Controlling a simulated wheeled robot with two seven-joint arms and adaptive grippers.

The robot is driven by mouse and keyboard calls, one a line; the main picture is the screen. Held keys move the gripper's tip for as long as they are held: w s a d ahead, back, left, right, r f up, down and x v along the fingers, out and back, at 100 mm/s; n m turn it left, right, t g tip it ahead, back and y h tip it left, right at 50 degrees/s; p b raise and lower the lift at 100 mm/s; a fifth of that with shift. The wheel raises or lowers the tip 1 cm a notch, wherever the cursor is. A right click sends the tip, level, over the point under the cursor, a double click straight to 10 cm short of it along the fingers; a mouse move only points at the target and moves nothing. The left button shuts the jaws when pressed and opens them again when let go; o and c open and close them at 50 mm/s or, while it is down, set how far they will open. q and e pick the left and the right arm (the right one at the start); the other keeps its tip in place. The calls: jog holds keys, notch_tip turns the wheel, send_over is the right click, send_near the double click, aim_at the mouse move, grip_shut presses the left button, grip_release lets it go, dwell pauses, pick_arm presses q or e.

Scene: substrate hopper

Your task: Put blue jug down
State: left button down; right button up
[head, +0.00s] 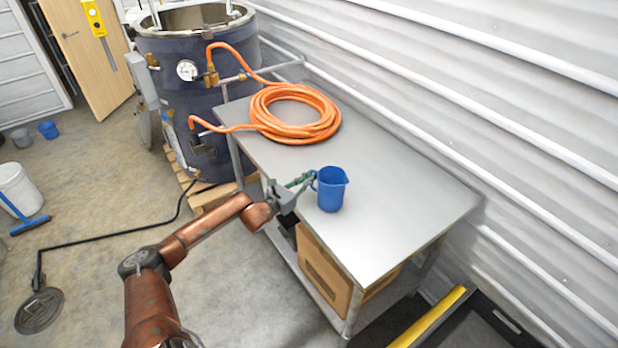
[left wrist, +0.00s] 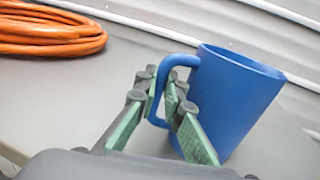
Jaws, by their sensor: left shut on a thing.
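The blue jug (head: 331,190) is upright at the metal table's (head: 400,215) near left part, with its handle toward my gripper. My left gripper (head: 303,182) reaches in from the left and is shut on the jug's handle. In the left wrist view the blue jug (left wrist: 235,100) stands just beyond the green-padded fingers (left wrist: 160,125), with its handle between them. I cannot tell whether the jug's base touches the tabletop or hangs slightly above it. My right gripper is not in view.
A coiled orange hose (head: 295,112) lies on the table's far part and runs to a dark tank (head: 200,95). The tabletop right of and in front of the jug is clear. A corrugated wall (head: 480,90) runs behind the table. A cardboard box (head: 325,275) sits on the lower shelf.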

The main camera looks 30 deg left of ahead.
pick_arm(q)
jog(key=c, duration=2)
grip_release()
jog(key=shift+c, duration=0.2)
jog(key=shift+s, duration=0.1)
jog(key=s+a, duration=0.2)
jog(key=s, duration=0.9)
jog(key=shift+s+p, duration=0.3)
